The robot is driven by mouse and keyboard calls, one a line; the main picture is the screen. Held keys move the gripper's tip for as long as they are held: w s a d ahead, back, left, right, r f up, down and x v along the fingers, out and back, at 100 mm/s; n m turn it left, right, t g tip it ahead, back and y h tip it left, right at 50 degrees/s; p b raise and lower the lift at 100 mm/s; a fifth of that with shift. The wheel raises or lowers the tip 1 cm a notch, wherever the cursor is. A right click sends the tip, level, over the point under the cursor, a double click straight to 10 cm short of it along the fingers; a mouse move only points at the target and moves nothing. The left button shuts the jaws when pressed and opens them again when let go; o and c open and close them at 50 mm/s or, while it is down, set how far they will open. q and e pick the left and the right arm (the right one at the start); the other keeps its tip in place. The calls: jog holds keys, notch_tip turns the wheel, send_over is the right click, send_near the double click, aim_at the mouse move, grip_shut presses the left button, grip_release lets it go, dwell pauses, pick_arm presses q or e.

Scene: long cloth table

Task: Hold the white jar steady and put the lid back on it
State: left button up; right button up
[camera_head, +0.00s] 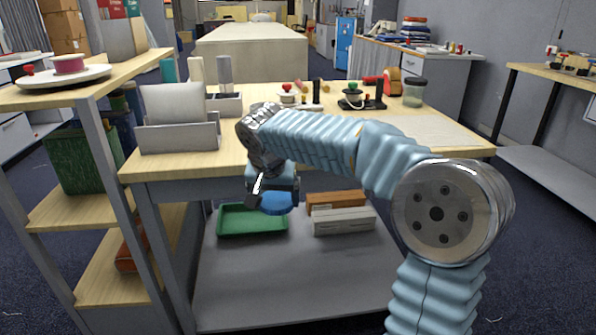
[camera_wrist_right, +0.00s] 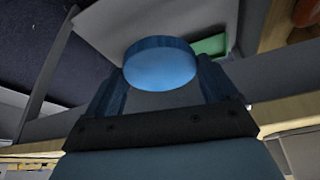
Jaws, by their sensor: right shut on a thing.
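My right gripper (camera_head: 270,196) hangs in front of the table's front edge, pointing down, below the tabletop level. It is shut on a round blue lid (camera_head: 277,203). In the right wrist view the lid (camera_wrist_right: 160,66) sits between the two fingertips, its flat round face toward the camera. I cannot pick out the white jar in either view; my right arm covers part of the tabletop. My left gripper is not in view.
The wooden table (camera_head: 226,160) carries a grey organizer (camera_head: 180,137), small knobbed items and a clear jar with a dark lid (camera_head: 414,92). A green tray (camera_head: 252,218) and boxes (camera_head: 343,221) lie on the lower shelf. A shelf unit (camera_head: 88,100) stands left.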

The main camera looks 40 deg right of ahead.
jog(key=a+f+n+y, duration=0.1)
jog(key=a+f+n, duration=0.2)
jog(key=f, duration=0.5)
jog(key=a+f+n+y, duration=0.1)
jog(key=a+f+n, duration=0.1)
jog(key=a+f, duration=0.4)
jog(key=a+f+n+t+y, duration=0.1)
jog(key=a+f+n, duration=0.2)
jog(key=f, duration=0.7)
jog(key=shift+s+a+n, duration=0.3)
jog(key=shift+s+a, duration=0.15)
jog(key=shift+a, duration=0.45)
